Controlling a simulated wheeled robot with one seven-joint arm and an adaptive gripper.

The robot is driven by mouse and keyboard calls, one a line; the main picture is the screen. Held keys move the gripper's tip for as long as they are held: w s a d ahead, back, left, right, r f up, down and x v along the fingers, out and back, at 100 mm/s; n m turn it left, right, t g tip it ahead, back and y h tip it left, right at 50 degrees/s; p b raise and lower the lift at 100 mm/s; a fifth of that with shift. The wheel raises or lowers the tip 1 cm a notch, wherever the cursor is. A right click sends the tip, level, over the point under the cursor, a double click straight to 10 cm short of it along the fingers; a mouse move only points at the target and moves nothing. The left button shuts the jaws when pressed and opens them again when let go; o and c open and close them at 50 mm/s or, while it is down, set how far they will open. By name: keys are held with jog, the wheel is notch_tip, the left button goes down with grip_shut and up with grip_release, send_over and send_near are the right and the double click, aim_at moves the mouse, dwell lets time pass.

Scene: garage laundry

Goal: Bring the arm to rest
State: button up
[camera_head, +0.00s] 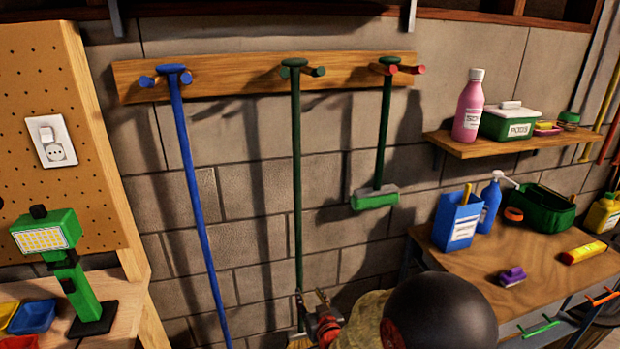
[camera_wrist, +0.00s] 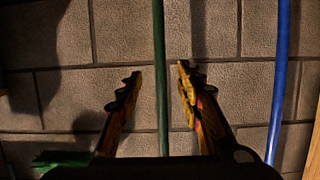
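My gripper (camera_head: 312,303) is low in front of the wall, at the lower part of the dark green pole (camera_head: 297,180). In the wrist view my gripper (camera_wrist: 158,75) is open, one finger on each side of the green pole (camera_wrist: 160,40). Neither finger visibly touches the pole. I cannot tell whether the pole is between the fingertips or behind them. The pole hangs upright from a peg on the wooden rail (camera_head: 225,77). My dark round arm joint hides part of the workbench's left front.
A blue pole (camera_head: 195,190) hangs tilted at left, and a short green-headed brush (camera_head: 375,198) hangs at right. A workbench (camera_head: 550,262) with a blue box (camera_head: 457,222) and bottles is at right. A green lamp (camera_head: 70,265) stands on the left bench.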

jog(key=s+d+f+g+h, duration=0.1)
jog(key=s+d+f+g, duration=0.1)
jog(key=s+f+g, duration=0.5)
jog(key=s+d+h, duration=0.1)
jog(key=s+d, duration=0.2)
jog(key=s, duration=0.3)
jog(key=s+d+r+m+g+h+p, duration=0.15)
jog(key=s+d+r, duration=0.35)
jog(key=s+r, duration=0.5)
jog(key=s+d+r+g+p, duration=0.25)
jog(key=s+d+r, duration=0.25)
jog(key=s+r, duration=0.5)
jog(key=s+d+r+m+t+p, duration=0.1)
jog(key=s+d+r, duration=0.1)
jog(key=r, duration=0.4)
jog(key=s+d+r+t, duration=0.2)
jog(key=r, duration=0.5)
jog(key=shift+s+r+m+p, duration=0.15)
jog(key=shift+r+m+p, duration=0.15)
jog(key=shift+m+p, duration=0.05)
jog(key=shift+d+h, duration=0.15)
jog(key=shift+h, duration=0.1)
jog(key=shift+c, duration=0.9)
